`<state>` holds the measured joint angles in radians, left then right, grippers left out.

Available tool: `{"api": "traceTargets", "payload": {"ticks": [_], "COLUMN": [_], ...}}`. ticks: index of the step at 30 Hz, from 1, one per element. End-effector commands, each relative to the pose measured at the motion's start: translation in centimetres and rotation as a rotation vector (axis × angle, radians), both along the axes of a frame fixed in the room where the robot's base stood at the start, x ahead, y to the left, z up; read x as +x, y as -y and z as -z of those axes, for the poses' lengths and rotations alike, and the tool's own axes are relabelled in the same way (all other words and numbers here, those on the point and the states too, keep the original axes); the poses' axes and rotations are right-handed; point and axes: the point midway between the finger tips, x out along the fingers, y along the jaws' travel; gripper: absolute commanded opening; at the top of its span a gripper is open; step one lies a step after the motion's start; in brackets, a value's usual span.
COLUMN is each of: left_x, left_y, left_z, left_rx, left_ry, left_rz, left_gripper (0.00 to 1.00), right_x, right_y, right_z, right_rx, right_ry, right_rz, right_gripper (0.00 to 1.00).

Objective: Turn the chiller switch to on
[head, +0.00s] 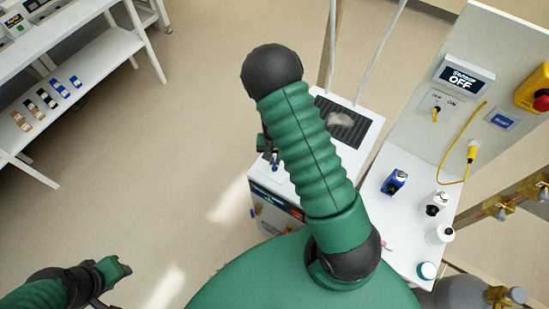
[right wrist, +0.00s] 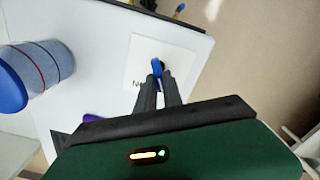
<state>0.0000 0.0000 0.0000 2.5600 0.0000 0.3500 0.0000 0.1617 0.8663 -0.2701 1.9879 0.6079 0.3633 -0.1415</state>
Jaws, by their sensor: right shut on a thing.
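The chiller appears to be the white box (head: 262,180) below my right arm in the head view, with a dark display and small coloured parts on its front. My right gripper (head: 274,160) is mostly hidden behind my green arm there. In the right wrist view its two dark fingers (right wrist: 158,82) are closed on a blue switch knob (right wrist: 156,66). The knob stands on a white label plate (right wrist: 139,50); its lettering is mostly covered, so the switch's setting cannot be read. My left gripper (head: 115,270) is at the lower left, away from the chiller.
A white panel with a sensor display (head: 465,77) reading OFF and a yellow cable (head: 472,150) stands at right. Several bottles (head: 440,233) stand below it. A rack (head: 70,95) is at upper left. The floor between is clear. A blue-lidded container (right wrist: 50,70) is near the wrist.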

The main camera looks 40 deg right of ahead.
Motion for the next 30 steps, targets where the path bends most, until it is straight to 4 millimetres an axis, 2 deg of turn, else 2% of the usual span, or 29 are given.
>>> {"api": "traceTargets", "payload": {"ticks": [8,21,30], "left_x": [0.0,0.0,0.0], "left_y": [0.0,0.0,0.0], "left_z": [-0.3,-1.0,-1.2], "left_rx": [0.000,0.000,0.000], "left_ry": [0.000,0.000,0.000], "left_rz": [0.000,0.000,0.000], "left_gripper": [0.36,0.36,0.36], "right_x": [-0.2,-0.3,-0.3], "right_y": [-0.1,-0.1,-0.1], "right_z": [-0.1,-0.2,-0.1], "right_rx": [0.003,0.004,0.003], "right_ry": [-0.004,-0.005,-0.004], "right_rz": [0.105,0.395,0.500], "right_gripper": [0.00,0.00,0.00]}}
